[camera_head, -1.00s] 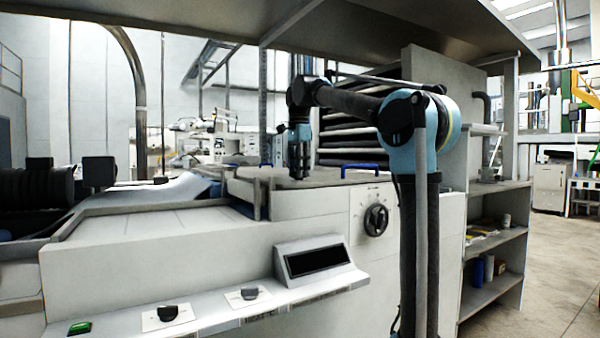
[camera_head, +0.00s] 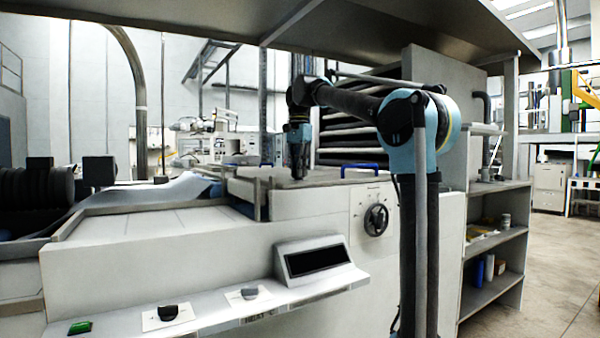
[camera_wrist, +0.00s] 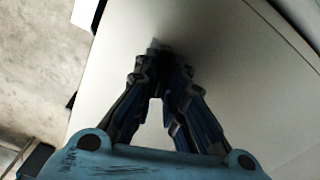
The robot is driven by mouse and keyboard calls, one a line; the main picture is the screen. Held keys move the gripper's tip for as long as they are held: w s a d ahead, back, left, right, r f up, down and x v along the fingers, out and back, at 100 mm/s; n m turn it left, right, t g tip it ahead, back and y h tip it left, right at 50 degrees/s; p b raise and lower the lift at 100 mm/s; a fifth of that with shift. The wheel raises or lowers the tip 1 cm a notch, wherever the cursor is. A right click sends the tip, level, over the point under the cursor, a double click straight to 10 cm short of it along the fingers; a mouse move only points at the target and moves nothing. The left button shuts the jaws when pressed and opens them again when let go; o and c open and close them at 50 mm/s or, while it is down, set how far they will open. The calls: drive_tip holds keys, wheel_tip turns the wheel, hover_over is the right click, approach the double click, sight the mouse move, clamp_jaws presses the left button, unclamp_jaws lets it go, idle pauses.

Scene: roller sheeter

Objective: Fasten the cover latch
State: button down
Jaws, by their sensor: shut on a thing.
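My gripper (camera_head: 299,174) points down over the top of the white machine, at the cover (camera_head: 325,180), a flat grey panel with a blue handle (camera_head: 360,167). In the wrist view my gripper (camera_wrist: 160,56) has its fingers close together at the tips, against a pale flat surface. I cannot tell the latch's position from the head view.
A black dial (camera_head: 376,219) is on the machine's front, with a display box (camera_head: 313,259) and control ledge (camera_head: 210,312) below. A shelf unit (camera_head: 497,240) stands at the right. An overhead panel (camera_head: 400,35) spans above my arm.

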drive_tip(key=n, duration=1.1)
drive_tip(key=shift+n, duration=1.9)
drive_tip(key=c, duration=1.7)
unclamp_jaws()
drive_tip(key=shift+d, duration=0.1)
drive_tip(key=shift+o, duration=0.2)
